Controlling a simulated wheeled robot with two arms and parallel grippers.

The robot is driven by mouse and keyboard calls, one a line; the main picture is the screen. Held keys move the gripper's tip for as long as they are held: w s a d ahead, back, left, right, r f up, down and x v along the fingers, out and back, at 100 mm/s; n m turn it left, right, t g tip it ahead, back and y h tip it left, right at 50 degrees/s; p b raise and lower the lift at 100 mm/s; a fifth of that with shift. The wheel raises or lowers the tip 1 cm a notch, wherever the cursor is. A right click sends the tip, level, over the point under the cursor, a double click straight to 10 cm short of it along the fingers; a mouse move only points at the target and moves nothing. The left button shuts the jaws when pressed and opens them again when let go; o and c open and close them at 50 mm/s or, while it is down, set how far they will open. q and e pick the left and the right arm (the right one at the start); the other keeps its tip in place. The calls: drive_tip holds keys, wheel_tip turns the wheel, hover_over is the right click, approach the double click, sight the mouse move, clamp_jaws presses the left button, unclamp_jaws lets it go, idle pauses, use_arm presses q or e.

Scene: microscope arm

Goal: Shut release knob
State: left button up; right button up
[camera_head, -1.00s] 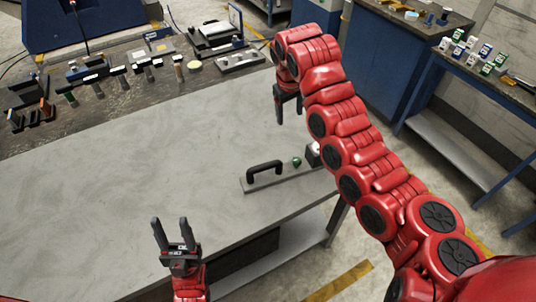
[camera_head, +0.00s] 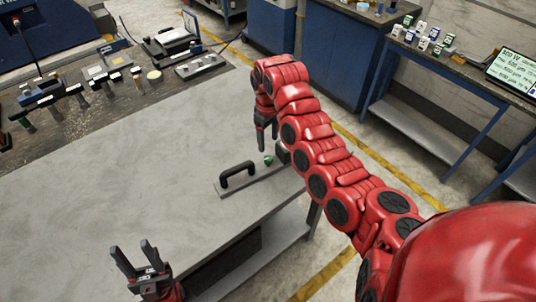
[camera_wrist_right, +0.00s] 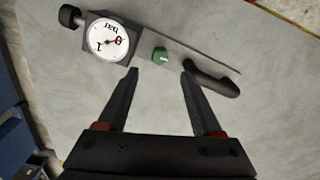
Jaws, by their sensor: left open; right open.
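The green knob (camera_head: 268,160) sits on a flat grey plate (camera_head: 250,184) near the table's right edge. In the right wrist view the knob (camera_wrist_right: 160,56) carries a white mark. It lies between a round pressure gauge (camera_wrist_right: 108,40) and a black handle (camera_wrist_right: 212,84). My right gripper (camera_head: 267,143) points down, close above the knob. In its wrist view the open, empty fingers (camera_wrist_right: 160,72) lie on either side of the knob's line, tips just short of it. My left gripper (camera_head: 132,246) is open and empty at the table's front edge.
The black handle (camera_head: 238,174) rises from the plate beside the knob. A black side knob (camera_wrist_right: 70,16) sticks out from the gauge block. Tools and devices line the table's far left side. The table's middle (camera_head: 130,180) is clear.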

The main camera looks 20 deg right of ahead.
sight(268, 157)
wheel_tip(268, 157, down, 6)
drive_tip(key=shift+f+p, duration=0.15)
drive_tip(key=shift+p, duration=0.7)
drive_tip(key=shift+f, duration=0.85)
clamp_jaws()
